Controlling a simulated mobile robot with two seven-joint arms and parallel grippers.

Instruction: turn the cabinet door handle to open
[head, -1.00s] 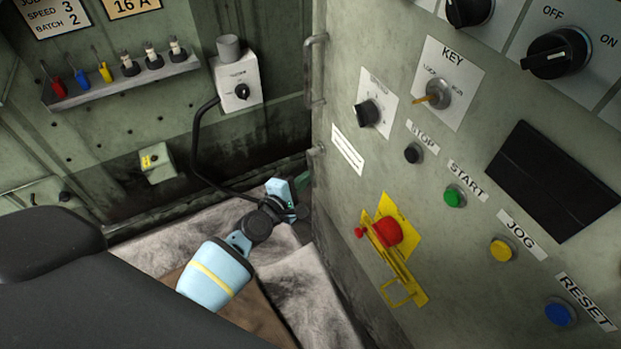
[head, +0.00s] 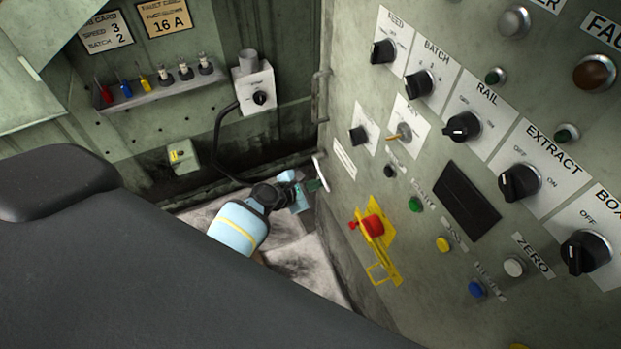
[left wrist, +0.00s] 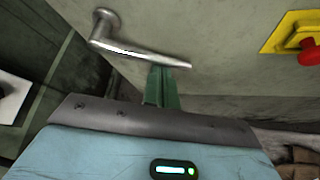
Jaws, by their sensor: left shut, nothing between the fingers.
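The cabinet door handle (head: 320,173) is a pale metal lever at the left edge of the control panel in the head view. In the left wrist view the silver handle (left wrist: 140,50) runs from its round pivot at upper left down to its free end at right. My left gripper (head: 315,186) is right by the lever. Its green fingers (left wrist: 166,84) are shut and empty, just below the lever near its free end; I cannot tell whether they touch it. My right gripper is not in view.
The panel carries a red emergency button (head: 372,226) on a yellow bracket, a black screen (head: 463,198), and several knobs and buttons. A grey switch box (head: 257,90) with a cable and a fuse shelf (head: 160,93) are on the back wall.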

